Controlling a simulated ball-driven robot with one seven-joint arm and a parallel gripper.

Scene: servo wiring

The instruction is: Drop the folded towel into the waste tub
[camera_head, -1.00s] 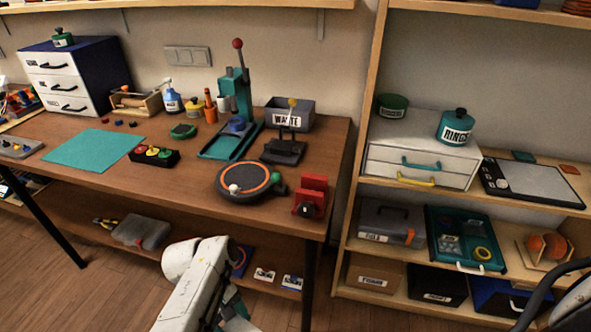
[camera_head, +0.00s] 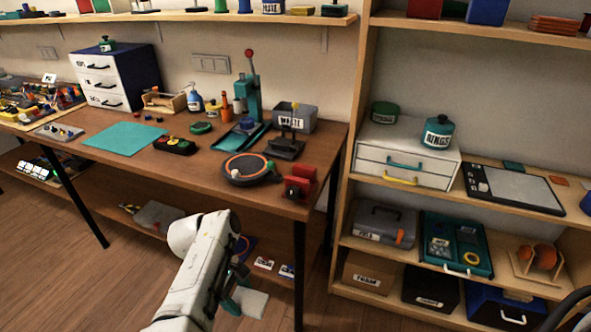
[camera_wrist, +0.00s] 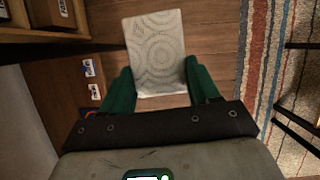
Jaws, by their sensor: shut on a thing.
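My gripper (camera_wrist: 160,92) is shut on the folded towel (camera_wrist: 155,45), a pale rectangle with a ring pattern, held between its green fingers in the wrist view. In the head view the towel (camera_head: 250,301) shows low in front of the workbench, beside my white arm, above the wood floor. The grey waste tub (camera_head: 298,116), labelled WASTE, stands upright at the back right of the bench top. My gripper is well below and in front of the tub. The tub's inside is mostly hidden.
A black stand (camera_head: 286,145) is in front of the tub, and a teal press (camera_head: 247,100) is left of it. A round turntable (camera_head: 249,169) and a red vise (camera_head: 299,183) sit near the bench's front edge. A shelf unit (camera_head: 352,150) stands to the right.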

